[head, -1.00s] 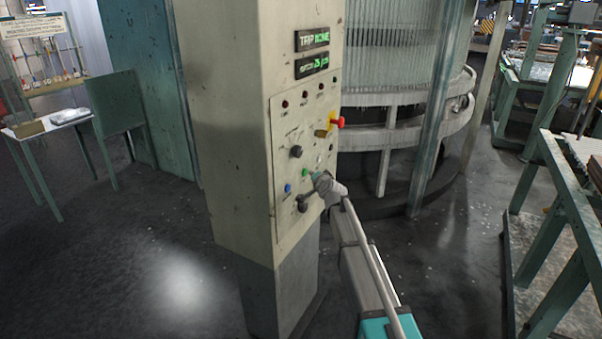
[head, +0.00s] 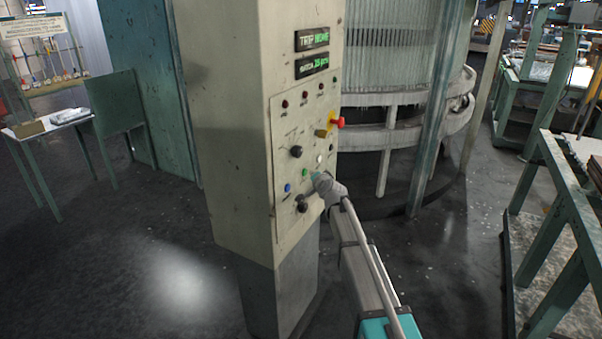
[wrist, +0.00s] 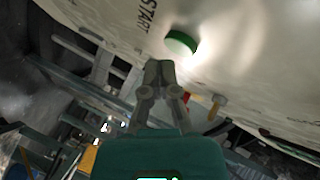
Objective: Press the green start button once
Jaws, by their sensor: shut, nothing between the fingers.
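The green start button (head: 305,172) is on the cream control panel (head: 284,225) of a tall column. In the wrist view the green button (wrist: 181,42) stands out from the panel, beside the printed word START. My gripper (wrist: 159,66) is shut and empty, its tips just below and left of the button in the picture, seemingly close to the panel. A gap shows between tips and button; I cannot tell its depth. In the head view my gripper (head: 316,176) is right beside the button, partly against the panel.
The panel also has a blue button (head: 287,188), a black knob (head: 296,152), a lower black knob (head: 302,205), a white button (head: 319,158) and a red emergency knob (head: 338,122) on yellow. Display screens (head: 312,65) sit above. A green bench (head: 560,200) stands at right.

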